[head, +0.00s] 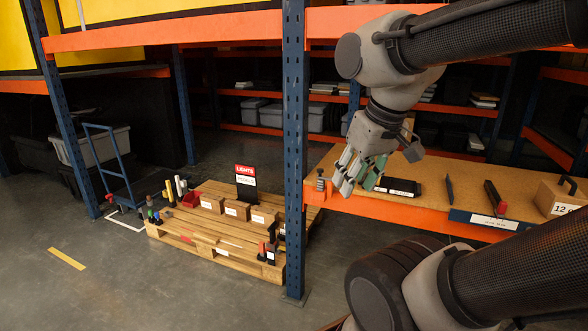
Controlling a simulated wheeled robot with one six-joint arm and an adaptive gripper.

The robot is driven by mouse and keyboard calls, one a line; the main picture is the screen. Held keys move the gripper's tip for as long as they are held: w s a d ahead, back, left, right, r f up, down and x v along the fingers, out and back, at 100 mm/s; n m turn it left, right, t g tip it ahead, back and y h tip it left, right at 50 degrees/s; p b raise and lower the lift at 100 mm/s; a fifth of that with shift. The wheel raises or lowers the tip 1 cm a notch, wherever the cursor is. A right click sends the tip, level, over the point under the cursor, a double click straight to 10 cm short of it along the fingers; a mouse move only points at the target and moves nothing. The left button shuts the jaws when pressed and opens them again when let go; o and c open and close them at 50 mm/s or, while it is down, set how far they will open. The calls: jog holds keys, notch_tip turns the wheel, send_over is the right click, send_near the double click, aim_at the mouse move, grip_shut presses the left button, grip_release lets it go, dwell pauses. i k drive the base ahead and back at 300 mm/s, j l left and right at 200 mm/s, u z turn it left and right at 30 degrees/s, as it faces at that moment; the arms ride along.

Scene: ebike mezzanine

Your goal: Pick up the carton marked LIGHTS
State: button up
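Three small brown cartons stand in a row on a wooden pallet (205,246) on the floor: a left carton (211,204), a middle carton (237,210) and a right carton (264,216). Each has a white label too small to read. Behind them stands a sign (246,181) with LIGHTS on a red top panel and a white panel below; which carton it refers to cannot be told. My gripper (359,180) hangs right of the pallet and nearer the shelf, its fingers pointing down and apart. It appears open and empty, away from the cartons.
A blue rack post (293,150) stands between my gripper and the cartons. A shelf (330,195) with a black case (398,187), tools and a larger box (560,197) lies at right. Bottles and small items crowd the pallet's left and front right. A blue trolley (110,165) stands behind.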

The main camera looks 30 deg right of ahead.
aim_at(233, 208)
jog(key=z, duration=0.35)
jog(key=i+u, duration=0.15)
jog(key=i, duration=1.75)
